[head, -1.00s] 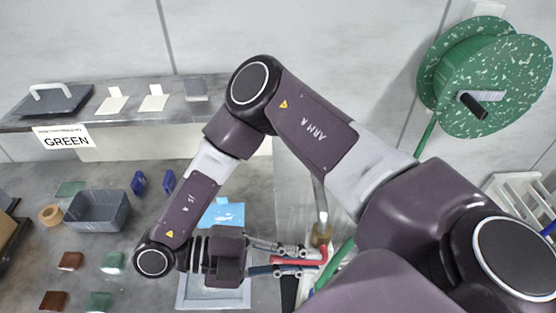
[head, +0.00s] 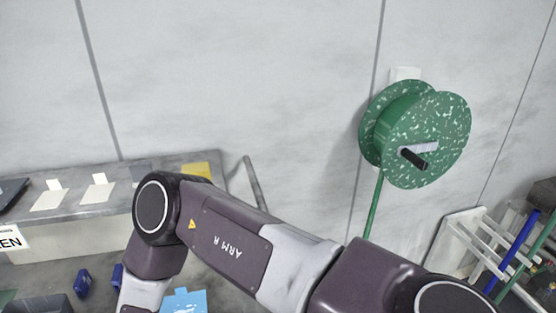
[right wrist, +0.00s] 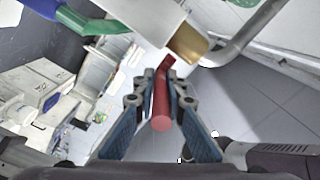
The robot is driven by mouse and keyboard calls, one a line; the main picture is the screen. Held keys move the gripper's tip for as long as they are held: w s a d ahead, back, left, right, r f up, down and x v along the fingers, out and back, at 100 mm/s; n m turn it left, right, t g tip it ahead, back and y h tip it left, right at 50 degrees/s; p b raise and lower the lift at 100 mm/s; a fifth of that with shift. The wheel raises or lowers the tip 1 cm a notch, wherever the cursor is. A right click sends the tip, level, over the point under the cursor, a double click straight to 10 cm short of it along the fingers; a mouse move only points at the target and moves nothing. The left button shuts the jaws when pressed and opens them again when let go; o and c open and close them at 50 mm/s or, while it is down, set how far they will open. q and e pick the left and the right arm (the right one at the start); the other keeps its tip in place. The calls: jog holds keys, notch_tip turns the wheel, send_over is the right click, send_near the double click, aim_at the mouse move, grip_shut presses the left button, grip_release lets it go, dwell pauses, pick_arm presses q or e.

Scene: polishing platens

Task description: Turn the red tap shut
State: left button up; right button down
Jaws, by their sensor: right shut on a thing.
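The red tap handle (right wrist: 161,108) shows in the right wrist view as a red bar with a rounded end towards the camera. Its far end is close to a brass fitting (right wrist: 187,46). My right gripper (right wrist: 162,88) is shut on the red handle, with one blue-padded finger on each side of it. In the head view the tap and my right gripper are below the picture's edge; only links of my right arm show. My left gripper is in neither view.
A green speckled hose reel (head: 440,135) hangs on the wall, its green hose (head: 373,207) running down. A grey pipe (head: 254,184) stands by the shelf (head: 120,200). A white rack (head: 462,243) with coloured tubes is at right. Blue pieces (head: 83,283) lie at lower left.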

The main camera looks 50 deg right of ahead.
jog(key=c, duration=2)
grip_release()
jog(key=shift+w, duration=0.1)
jog(key=shift+o, duration=0.2)
jog(key=r, duration=0.8)
jog(key=shift+s+r, duration=0.2)
jog(key=shift+r, duration=0.2)
jog(key=shift+w+d+r, duration=0.1)
jog(key=shift+w+r, duration=0.25)
jog(key=shift+r, duration=0.15)
jog(key=shift+s, duration=0.25)
